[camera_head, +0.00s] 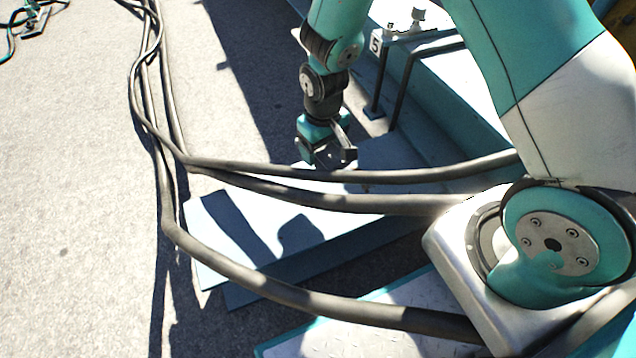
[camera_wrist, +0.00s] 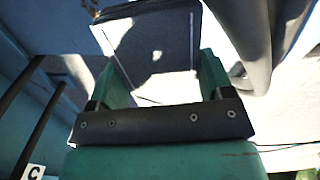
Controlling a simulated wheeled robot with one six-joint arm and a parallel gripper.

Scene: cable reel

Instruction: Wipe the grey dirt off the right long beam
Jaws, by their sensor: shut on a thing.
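My gripper (camera_head: 330,155) is at the upper middle of the head view, pointing down over a pale flat surface (camera_head: 215,210). In the wrist view its two green fingers (camera_wrist: 160,80) are shut on a dark, flat-faced block (camera_wrist: 150,32). I cannot tell what the block is made of or whether it touches the surface below. A long teal beam (camera_head: 470,92) runs along the upper right of the head view, behind my gripper. I cannot tell for sure which piece is the right long beam. Grey dirt cannot be told apart from the shadows.
Thick dark cables (camera_head: 290,193) cross the pale surface just below my gripper, and a bundle runs up the left. Open concrete (camera_head: 65,190) lies at left.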

